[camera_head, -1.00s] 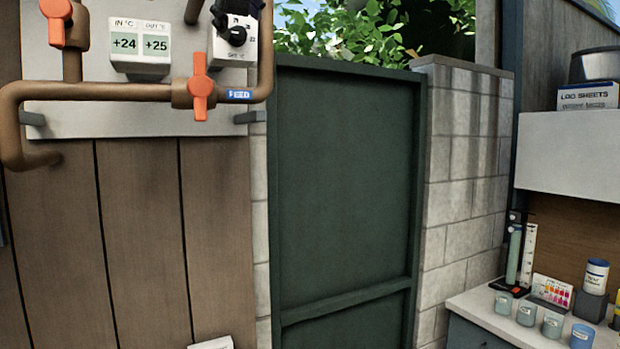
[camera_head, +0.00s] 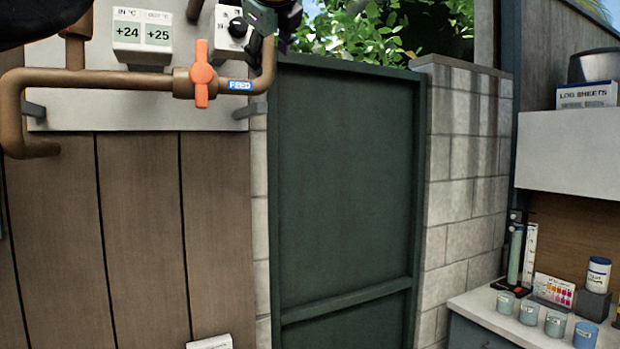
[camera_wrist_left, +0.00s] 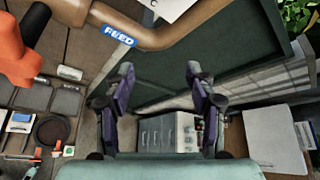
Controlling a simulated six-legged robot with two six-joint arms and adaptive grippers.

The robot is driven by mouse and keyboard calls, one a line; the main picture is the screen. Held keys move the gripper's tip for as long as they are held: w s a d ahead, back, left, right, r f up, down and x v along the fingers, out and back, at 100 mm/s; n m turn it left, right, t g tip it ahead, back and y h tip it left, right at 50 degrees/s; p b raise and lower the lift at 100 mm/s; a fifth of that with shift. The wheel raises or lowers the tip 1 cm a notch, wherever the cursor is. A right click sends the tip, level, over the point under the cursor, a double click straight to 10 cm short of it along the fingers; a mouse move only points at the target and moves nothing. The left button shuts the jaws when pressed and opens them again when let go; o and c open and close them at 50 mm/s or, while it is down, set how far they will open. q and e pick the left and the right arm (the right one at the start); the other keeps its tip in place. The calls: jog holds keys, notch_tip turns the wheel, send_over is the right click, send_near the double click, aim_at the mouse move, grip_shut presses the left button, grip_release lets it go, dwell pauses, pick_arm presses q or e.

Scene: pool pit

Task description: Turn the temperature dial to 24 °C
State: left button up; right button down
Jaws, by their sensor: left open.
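The temperature dial (camera_head: 238,28) is a black knob on a white box at the top of the wall panel. Its upper right side is partly hidden by my gripper, and I cannot read its setting. My left gripper (camera_head: 266,17) is at the right edge of the dial box, in front of the pipe; I cannot tell whether it touches the box. In the left wrist view the two fingers of the left gripper (camera_wrist_left: 158,80) are spread apart with nothing between them. The dial knob does not show there. My right gripper is not in view.
A display (camera_head: 143,36) left of the dial reads +24 in and +25 out. A brown pipe (camera_head: 120,80) with an orange valve handle (camera_head: 202,74) and a blue FEED label (camera_head: 240,86) runs below the dial. A green door (camera_head: 345,180) stands to the right.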

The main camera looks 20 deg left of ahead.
pick_arm(q)
jog(key=w+d+f+h, duration=0.1)
jog(key=w+f, duration=0.2)
jog(key=f, duration=0.6)
jog(key=w+d+f+n+g+h, duration=0.1)
jog(key=w+f, duration=0.2)
jog(key=f, duration=0.7)
jog(key=w+d+f+n+g+h, duration=0.1)
jog(key=w+f, duration=0.3)
jog(key=f, duration=0.5)
jog(key=shift+d+f+h, duration=0.2)
jog(key=shift+d+h, duration=0.1)
